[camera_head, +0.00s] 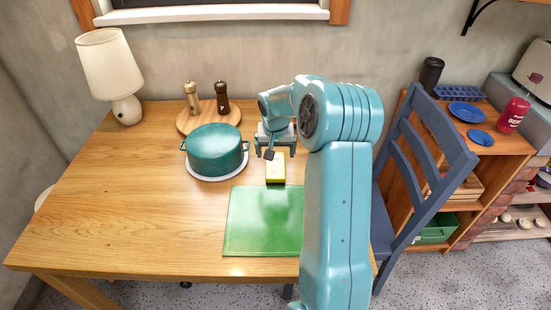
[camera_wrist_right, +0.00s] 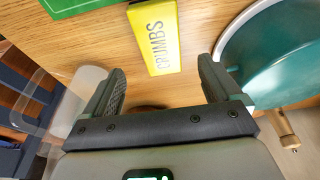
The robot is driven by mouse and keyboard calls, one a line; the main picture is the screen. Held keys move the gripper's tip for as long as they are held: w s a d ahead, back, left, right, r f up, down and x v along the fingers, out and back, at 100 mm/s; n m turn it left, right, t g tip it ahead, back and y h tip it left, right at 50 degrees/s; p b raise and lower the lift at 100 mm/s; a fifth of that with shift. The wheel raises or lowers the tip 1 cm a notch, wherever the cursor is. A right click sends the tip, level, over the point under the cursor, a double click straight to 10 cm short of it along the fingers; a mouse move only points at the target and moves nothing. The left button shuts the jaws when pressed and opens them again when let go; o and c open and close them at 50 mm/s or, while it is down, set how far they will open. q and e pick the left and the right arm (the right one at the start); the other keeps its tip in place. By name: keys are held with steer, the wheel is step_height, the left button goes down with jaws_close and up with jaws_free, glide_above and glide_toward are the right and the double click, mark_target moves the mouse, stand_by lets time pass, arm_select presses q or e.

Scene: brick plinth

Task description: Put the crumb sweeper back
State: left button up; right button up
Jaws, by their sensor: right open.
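A yellow block (camera_head: 276,168) lies on the wooden table just behind the green mat. In the right wrist view the yellow block (camera_wrist_right: 155,38) carries the lettering "CRUMBS"; I cannot tell whether it is the crumb sweeper itself. My right gripper (camera_head: 275,152) is above the table just beyond the block, pointing down. In the right wrist view the two fingers of this gripper (camera_wrist_right: 161,82) are wide apart with nothing between them, and the block lies ahead of the fingertips, not touched. My left gripper is not in view.
A teal pot (camera_head: 215,150) stands left of the gripper, before a round board (camera_head: 209,116) with two mills. A lamp (camera_head: 109,75) stands at the back left. A clear container (camera_wrist_right: 85,85) is near the other finger. The green mat (camera_head: 262,222) is bare; the table's left is clear.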

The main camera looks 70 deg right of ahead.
steer(key=v, duration=0.6)
stand_by(0.3)
